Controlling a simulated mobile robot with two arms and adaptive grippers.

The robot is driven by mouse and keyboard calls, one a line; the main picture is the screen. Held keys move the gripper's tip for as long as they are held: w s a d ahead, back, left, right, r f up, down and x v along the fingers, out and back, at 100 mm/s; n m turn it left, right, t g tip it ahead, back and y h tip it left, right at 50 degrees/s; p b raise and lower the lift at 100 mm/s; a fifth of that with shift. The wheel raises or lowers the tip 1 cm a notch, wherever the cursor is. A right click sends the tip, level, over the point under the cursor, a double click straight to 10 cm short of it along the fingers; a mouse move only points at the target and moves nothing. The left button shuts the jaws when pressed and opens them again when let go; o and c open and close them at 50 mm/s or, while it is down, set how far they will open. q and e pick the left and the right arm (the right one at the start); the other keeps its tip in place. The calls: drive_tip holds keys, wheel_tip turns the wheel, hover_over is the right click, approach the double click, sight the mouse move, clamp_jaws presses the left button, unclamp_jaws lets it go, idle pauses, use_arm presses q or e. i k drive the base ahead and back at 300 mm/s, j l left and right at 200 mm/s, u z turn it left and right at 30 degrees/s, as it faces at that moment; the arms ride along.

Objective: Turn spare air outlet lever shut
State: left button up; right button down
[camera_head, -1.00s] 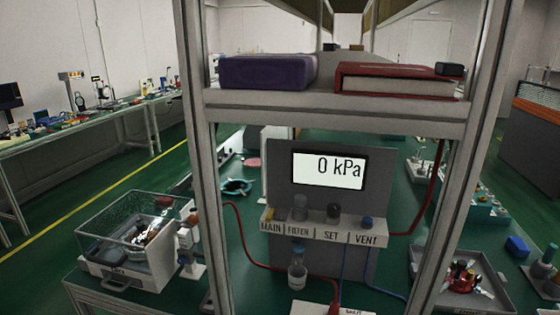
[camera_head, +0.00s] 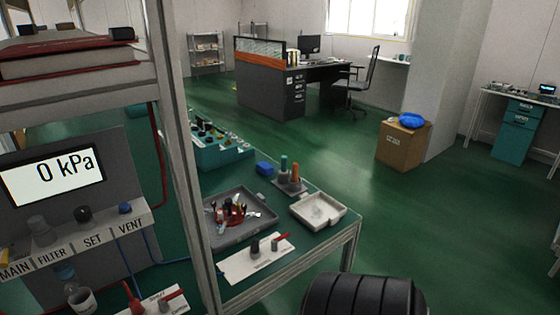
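Two pale plates with red levers show, and I cannot tell which is the spare air outlet. One plate (camera_head: 240,264) lies at the front right of the bench; its red lever (camera_head: 282,237) is beside dark knobs or fittings and points to the right. The other plate (camera_head: 176,303) is at the bottom left, below the gauge panel, partly cut off by the frame; a red lever (camera_head: 131,296) stands at its left. The lettering on both is too small to read. Neither of my grippers is in view.
The gauge panel (camera_head: 112,155) reads 0 kPa. A frame post (camera_head: 179,160) stands between it and the right bench end. Near the right plate are a grey tray (camera_head: 262,224) of tools and a white tray (camera_head: 338,210).

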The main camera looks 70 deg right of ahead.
sight(274, 240)
drive_tip(key=k+z, duration=0.2)
drive_tip(key=z, duration=1.65)
